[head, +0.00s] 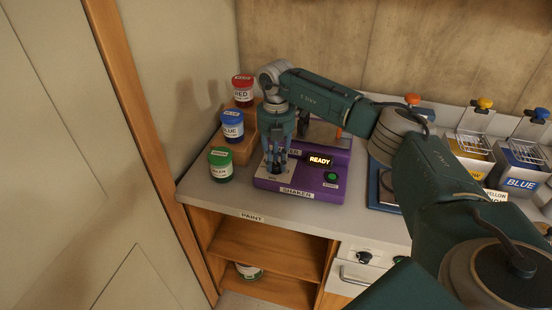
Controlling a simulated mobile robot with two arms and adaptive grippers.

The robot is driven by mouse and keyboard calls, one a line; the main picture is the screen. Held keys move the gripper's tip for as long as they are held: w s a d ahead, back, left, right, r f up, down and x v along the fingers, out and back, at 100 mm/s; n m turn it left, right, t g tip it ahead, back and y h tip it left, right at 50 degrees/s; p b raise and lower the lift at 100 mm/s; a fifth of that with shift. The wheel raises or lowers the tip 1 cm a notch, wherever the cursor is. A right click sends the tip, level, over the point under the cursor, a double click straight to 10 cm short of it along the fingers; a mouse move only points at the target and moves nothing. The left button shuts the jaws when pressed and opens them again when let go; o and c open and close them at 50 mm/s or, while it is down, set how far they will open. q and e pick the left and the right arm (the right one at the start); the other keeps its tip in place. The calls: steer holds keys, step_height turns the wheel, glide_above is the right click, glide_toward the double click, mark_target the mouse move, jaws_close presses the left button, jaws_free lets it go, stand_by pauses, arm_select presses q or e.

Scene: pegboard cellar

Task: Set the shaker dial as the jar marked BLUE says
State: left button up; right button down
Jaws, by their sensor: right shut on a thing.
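The purple shaker (300,195) stands on the counter, with a display reading READY (320,161) and a green button (331,177). My right gripper (276,170) points down at the pale dial plate (272,180) on its left part. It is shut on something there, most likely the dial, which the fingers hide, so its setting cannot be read. The blue-lidded jar marked BLUE (232,128) stands on a wooden step left of the gripper. My left gripper is not in view.
A red-lidded jar (242,92) stands behind the blue one, and a green-lidded jar (220,166) in front on the counter. Dispensers with yellow (484,104) and blue (537,115) tops stand at right. An open shelf (265,240) lies below the counter.

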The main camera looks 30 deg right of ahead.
mark_target(276, 164)
steer(key=m+p, duration=0.2)
steer(key=m, duration=0.4)
steer(key=shift+r, duration=0.15)
steer(key=m+p, duration=0.2)
steer(key=m, duration=0.4)
steer(key=shift+m, duration=0.3)
steer(key=c, duration=1.5)
jaws_free()
step_height(276, 164, up, 12)
steer(key=shift+f, duration=0.1)
